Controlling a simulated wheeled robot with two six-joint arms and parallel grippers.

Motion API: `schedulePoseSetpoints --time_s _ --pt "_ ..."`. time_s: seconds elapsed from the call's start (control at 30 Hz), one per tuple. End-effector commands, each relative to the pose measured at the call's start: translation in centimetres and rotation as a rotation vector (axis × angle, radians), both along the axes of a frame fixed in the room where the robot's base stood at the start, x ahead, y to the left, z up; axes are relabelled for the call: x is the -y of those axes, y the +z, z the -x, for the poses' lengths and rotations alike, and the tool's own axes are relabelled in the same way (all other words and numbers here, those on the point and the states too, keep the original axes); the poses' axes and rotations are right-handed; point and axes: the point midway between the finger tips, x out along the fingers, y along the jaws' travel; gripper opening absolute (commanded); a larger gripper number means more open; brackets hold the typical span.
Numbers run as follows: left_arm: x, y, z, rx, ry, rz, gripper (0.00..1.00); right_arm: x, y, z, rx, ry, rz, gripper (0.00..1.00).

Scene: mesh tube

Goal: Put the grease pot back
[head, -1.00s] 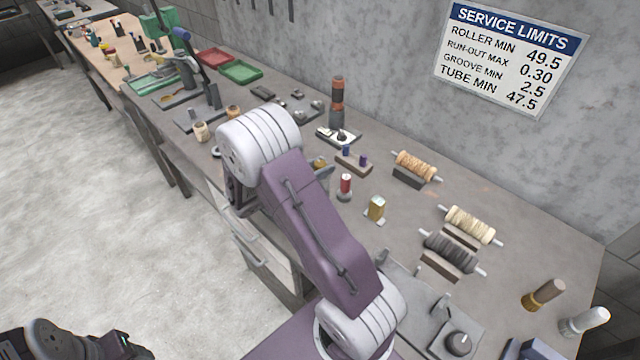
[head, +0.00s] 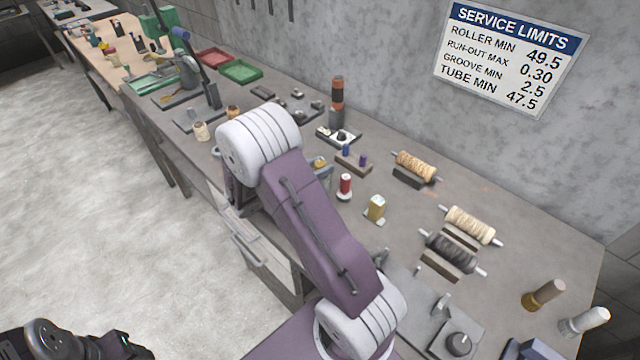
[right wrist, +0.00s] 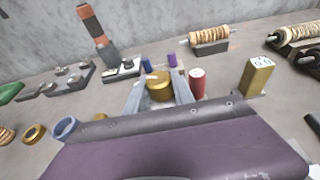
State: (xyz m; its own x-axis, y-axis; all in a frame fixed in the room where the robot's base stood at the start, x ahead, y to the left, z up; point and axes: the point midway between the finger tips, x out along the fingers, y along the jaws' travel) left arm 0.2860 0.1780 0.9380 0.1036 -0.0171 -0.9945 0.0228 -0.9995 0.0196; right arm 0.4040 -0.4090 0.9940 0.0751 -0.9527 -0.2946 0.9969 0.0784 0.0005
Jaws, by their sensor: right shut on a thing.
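The grease pot appears to be the small gold pot (right wrist: 160,88) in the right wrist view, between the fingers of my right gripper (right wrist: 160,98). In the head view, the gold pot (head: 320,163) shows only in part beyond my arm. My right gripper (head: 322,171) is shut on it and mostly hidden by my arm there. I cannot tell whether the pot touches the bench. A block with a blue and a purple piece (head: 353,166) stands just beyond it. A red spool (head: 345,187) stands to its right. My left gripper's fingers are not visible.
A yellow block (head: 376,208) stands right of the red spool. Wound rollers (head: 470,224) lie on cradles farther right. An orange and black cylinder (head: 337,95) stands near the wall. Green and red trays (head: 240,71) lie at the back left. Bare bench shows between the yellow block and the rollers.

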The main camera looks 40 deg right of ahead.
Motion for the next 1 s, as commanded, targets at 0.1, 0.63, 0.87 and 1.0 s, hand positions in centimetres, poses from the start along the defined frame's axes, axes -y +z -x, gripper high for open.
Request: schedulePoseSetpoints --time_s 0.1,0.63,0.87,1.0 --pt "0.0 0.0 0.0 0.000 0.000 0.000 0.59 0.0 -0.1 0.0 -0.001 -0.001 -0.003 0.00" --pt "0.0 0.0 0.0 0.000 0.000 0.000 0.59 0.0 -0.1 0.0 -0.001 -0.001 -0.002 0.00" --pt "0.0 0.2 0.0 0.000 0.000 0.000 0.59 0.0 1.4 0.0 0.003 -0.001 -0.001 0.00" --pt "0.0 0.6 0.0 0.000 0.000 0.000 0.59 0.0 4.6 -0.1 0.007 0.000 -0.001 0.00"
